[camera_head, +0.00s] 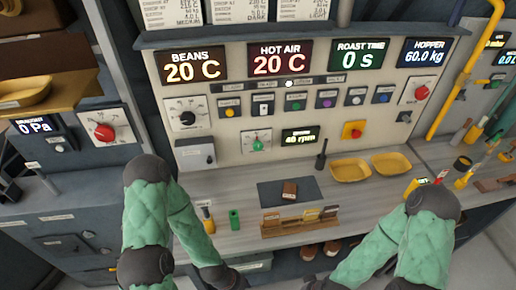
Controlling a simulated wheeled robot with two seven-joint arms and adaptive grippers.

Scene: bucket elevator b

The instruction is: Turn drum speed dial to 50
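The drum speed dial is most likely the small white dial with a green knob (257,144) low on the grey control panel. To its right a dark display (300,136) shows green digits that look like 46 rpm. The dial's scale is too small to read. My two arms in green sleeves show at the lower left and lower right, bent down toward the bottom edge. Both grippers are out of the picture. Nothing touches the dial.
A black-knob dial (187,117) and a row of coloured buttons sit above. A yellow box with a red button (354,131) is to the right. The counter below holds a dark mat (270,190), a black-handled tool (321,160) and yellow trays (350,170).

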